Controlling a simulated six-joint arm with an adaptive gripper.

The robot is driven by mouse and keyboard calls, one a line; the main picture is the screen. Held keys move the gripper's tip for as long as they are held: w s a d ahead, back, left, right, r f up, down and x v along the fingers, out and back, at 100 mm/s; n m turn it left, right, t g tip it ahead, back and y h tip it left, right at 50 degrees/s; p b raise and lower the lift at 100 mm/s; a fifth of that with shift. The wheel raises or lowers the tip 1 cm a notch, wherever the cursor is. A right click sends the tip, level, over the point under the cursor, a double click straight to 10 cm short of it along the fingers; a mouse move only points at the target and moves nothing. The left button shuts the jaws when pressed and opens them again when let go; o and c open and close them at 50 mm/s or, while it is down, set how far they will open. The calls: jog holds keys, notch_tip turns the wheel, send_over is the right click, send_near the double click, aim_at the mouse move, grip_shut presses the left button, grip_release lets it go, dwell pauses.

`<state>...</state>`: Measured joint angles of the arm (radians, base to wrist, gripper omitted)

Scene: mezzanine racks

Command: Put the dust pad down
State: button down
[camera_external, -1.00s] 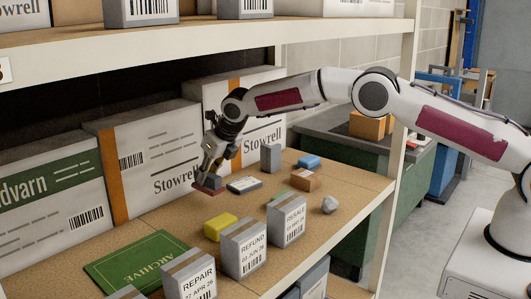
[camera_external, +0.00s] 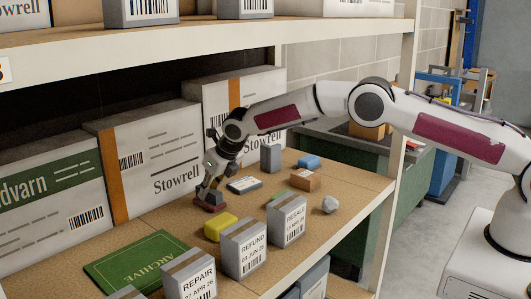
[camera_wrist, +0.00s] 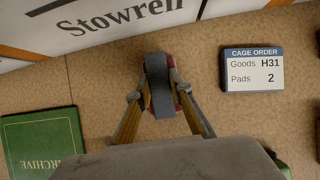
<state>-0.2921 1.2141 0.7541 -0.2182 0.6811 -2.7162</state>
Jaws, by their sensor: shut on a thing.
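The dust pad (camera_external: 209,205) is a dark grey block with a dark red base, low over the brown shelf board (camera_external: 357,195) or touching it; I cannot tell which. It also shows in the wrist view (camera_wrist: 160,88), upper middle. My gripper (camera_external: 207,190) is shut on its grey upper part, with one finger on each side; in the wrist view my gripper (camera_wrist: 158,92) points toward the back of the shelf. The pad looks about level. Its underside is hidden.
A cage order card (camera_wrist: 252,70) lies right of the pad. A yellow block (camera_external: 220,227) is close in front. A green archive folder (camera_external: 137,262) lies nearer the front left. Small boxes (camera_external: 243,247) line the front edge; large Stowrell cartons (camera_external: 160,160) stand behind. An upper shelf (camera_external: 200,50) hangs above.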

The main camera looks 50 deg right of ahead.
jog(key=c, duration=1.8)
grip_release()
jog(key=shift+s+r, duration=0.1)
jog(key=shift+r, duration=0.2)
jog(key=shift+s+r, duration=0.2)
jog(key=shift+r, duration=0.2)
jog(key=shift+v, duration=3.1)
jog(key=shift+a, duration=0.1)
